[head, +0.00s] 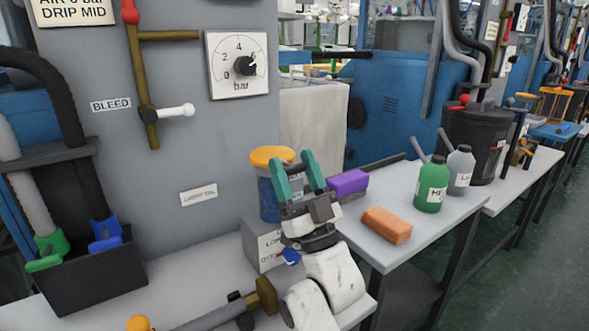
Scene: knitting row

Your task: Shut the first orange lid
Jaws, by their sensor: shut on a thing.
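A blue container (267,200) stands against the grey panel, topped by a round orange lid (270,154). The lid lies roughly flat on top; I cannot tell whether it is fully seated. My gripper (294,162) has teal fingers pointing up at the container's right side. The left finger overlaps the lid's front right edge and the right finger is just beyond it. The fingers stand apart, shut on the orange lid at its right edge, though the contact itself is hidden. The fingers and wrist cover part of the container.
A purple block (348,183), an orange sponge-like block (387,225) and a green bottle (432,186) are on the bench to the right. A labelled grey box (252,243) stands below the container. A black bin (97,275) is at left. A gauge (237,65) and lever (148,95) are on the panel.

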